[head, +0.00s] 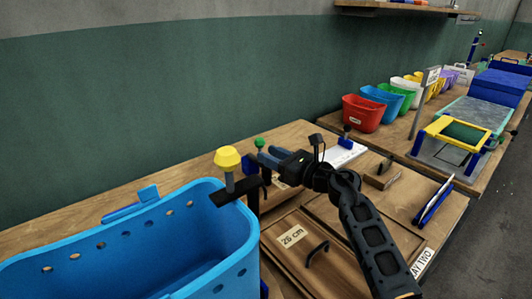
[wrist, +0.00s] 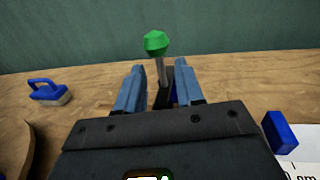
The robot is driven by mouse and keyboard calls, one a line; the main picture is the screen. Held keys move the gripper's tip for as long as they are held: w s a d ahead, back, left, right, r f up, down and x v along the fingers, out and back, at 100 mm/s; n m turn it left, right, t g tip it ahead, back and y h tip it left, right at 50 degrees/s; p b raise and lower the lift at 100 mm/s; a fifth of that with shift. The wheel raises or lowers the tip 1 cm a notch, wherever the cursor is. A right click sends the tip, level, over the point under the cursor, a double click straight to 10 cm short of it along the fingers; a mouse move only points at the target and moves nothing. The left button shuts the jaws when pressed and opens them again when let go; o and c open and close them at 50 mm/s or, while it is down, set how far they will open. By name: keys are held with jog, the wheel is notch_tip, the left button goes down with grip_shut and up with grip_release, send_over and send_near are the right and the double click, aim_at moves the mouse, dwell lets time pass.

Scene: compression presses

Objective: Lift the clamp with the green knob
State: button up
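The clamp with the green knob shows in the wrist view, its green knob (wrist: 157,43) on top of a grey screw, with a dark body below. In the head view its green knob (head: 260,143) stands just beyond my gripper, and most of the clamp is hidden. My gripper (wrist: 159,72) is open, with its two blue-grey fingers on either side of the clamp's screw and dark body. A gap shows on both sides of the screw. In the head view my gripper (head: 268,158) reaches left over the bench, partly behind the yellow-knob clamp.
A clamp with a yellow knob (head: 228,160) stands nearer the camera, beside a large blue bin (head: 130,240). A wooden box lid marked 26 cm (head: 292,236) lies in front. A blue-handled brush (wrist: 48,91) lies left in the wrist view. Coloured bins (head: 361,113) stand farther back.

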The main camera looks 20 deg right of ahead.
jog(key=shift+x, duration=0.9)
jog(key=shift+c, duration=0.2)
grip_shut()
